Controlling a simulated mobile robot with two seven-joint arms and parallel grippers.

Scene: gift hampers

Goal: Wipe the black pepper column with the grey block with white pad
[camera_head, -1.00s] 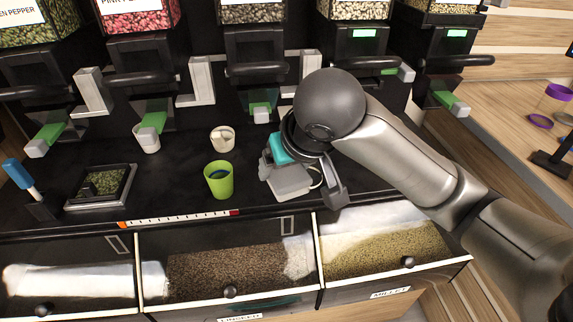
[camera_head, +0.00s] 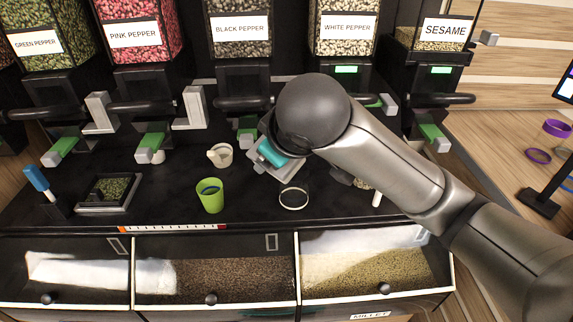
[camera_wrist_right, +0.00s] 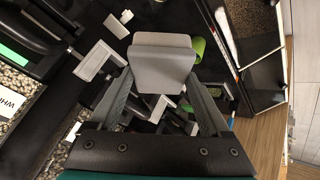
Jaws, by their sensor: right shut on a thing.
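The black pepper column (camera_head: 242,72) stands at the back middle, with its labelled clear hopper on top and a green-tipped outlet (camera_head: 247,133) low at its front. My right gripper (camera_wrist_right: 162,92) is shut on the grey block with white pad (camera_wrist_right: 162,62), which sits between its two fingers. In the head view the block (camera_head: 262,165) is partly hidden by my gripper and wrist. It is in front of the column's lower part, close to the outlet; I cannot tell whether they touch. My left gripper is not in view.
A green cup (camera_head: 211,196) and a small white cup (camera_head: 220,155) stand left of the block. A pale ring (camera_head: 294,198) lies on the counter in front of it. The white pepper column (camera_head: 345,70) is to the right. Grain bins (camera_head: 215,275) line the front.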

